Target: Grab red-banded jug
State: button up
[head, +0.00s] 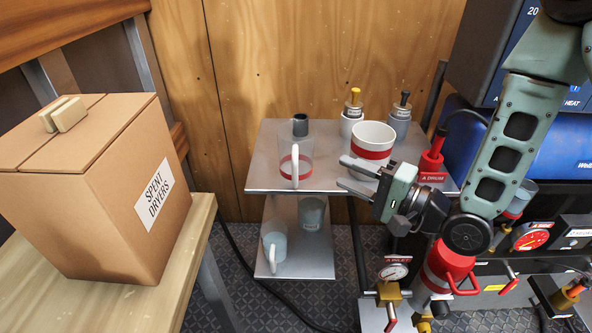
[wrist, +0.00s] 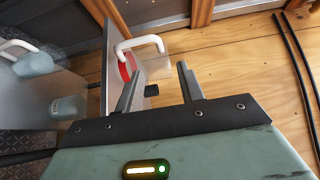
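The red-banded jug (head: 305,151) is clear, with a red band and a white handle facing the front. It stands upright on the upper metal shelf in the head view. In the wrist view its white handle (wrist: 141,43) and red band (wrist: 124,68) show beyond the fingertips, toward the left finger. My gripper (head: 341,171) is open and empty, just right of the jug, with its fingers pointing left toward it. Both fingers also show apart in the wrist view (wrist: 155,76). A gap shows between fingertips and jug in the head view.
A white bowl-like cup with a red band (head: 373,136) stands close behind my gripper. A dark small cup (head: 300,125) and two capped bottles (head: 351,119) (head: 400,122) stand farther back. Two bluish vessels (head: 274,243) (head: 311,213) sit on the lower shelf (head: 290,265). A cardboard box (head: 95,190) is left.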

aim_at(295, 149)
jog(key=shift+b+x, duration=1)
jog(key=shift+x, duration=5.6)
grip_shut()
